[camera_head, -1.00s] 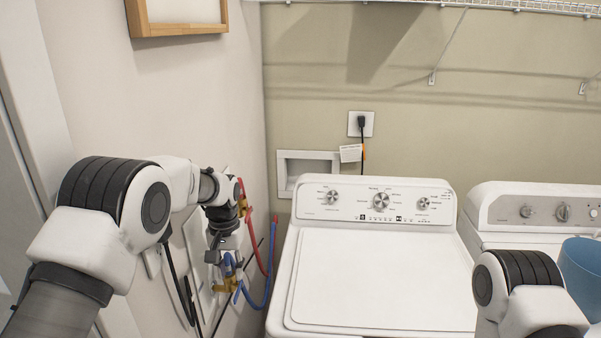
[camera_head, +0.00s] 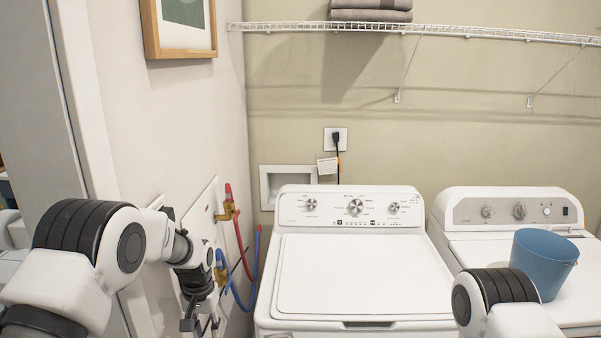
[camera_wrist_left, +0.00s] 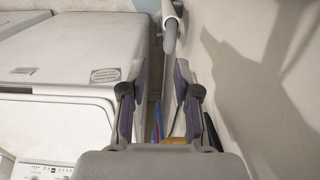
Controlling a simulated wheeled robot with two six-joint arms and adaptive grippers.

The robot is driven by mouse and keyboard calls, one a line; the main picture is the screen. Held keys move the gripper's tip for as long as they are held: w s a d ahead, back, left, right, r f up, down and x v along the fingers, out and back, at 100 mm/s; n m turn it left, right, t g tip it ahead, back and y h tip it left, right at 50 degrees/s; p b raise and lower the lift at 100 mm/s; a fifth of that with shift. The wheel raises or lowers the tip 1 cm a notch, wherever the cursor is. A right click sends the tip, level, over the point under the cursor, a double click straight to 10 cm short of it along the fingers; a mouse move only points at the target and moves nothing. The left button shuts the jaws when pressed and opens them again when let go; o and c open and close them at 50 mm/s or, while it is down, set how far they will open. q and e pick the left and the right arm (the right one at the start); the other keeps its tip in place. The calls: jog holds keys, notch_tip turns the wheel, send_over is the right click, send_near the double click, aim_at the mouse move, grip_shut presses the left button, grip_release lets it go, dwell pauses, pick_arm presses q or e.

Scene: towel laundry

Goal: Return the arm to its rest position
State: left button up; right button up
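My left arm (camera_head: 85,240) comes in from the left in the head view, bent at a dark-banded joint. My left gripper (camera_head: 200,318) hangs down at the bottom edge, close to the left wall and left of the washing machine, partly cut off. In the left wrist view the two fingers of my left gripper (camera_wrist_left: 158,108) stand apart with nothing held between them. Of my right arm (camera_head: 495,300) only the rounded joint shows at the lower right; its gripper is out of view.
A white washing machine (camera_head: 350,275), lid shut, stands in the middle. A second white machine (camera_head: 460,245) at right carries a blue bucket (camera_head: 543,262). Red and blue hoses (camera_head: 240,245) run by the left wall. A wire shelf (camera_head: 470,33) holds grey towels (camera_head: 370,10).

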pick_arm(q)
jog(key=s+a+f+b, duration=0.1)
jog(key=s+f+b, duration=0.2)
jog(key=s+f, duration=0.75)
jog(key=s+a+f+b, duration=0.25)
jog(key=s+f, duration=0.55)
jog(key=f, duration=0.5)
jog(key=s+f+b, duration=0.2)
jog(key=s, duration=0.8)
jog(key=s+f+b, duration=0.2)
jog(key=s+f, duration=0.1)
jog(key=s, duration=0.7)
jog(key=shift+s+f+n, duration=0.2)
jog(key=shift+s+n, duration=0.1)
jog(key=shift+d, duration=0.1)
jog(key=shift+w, duration=0.1)
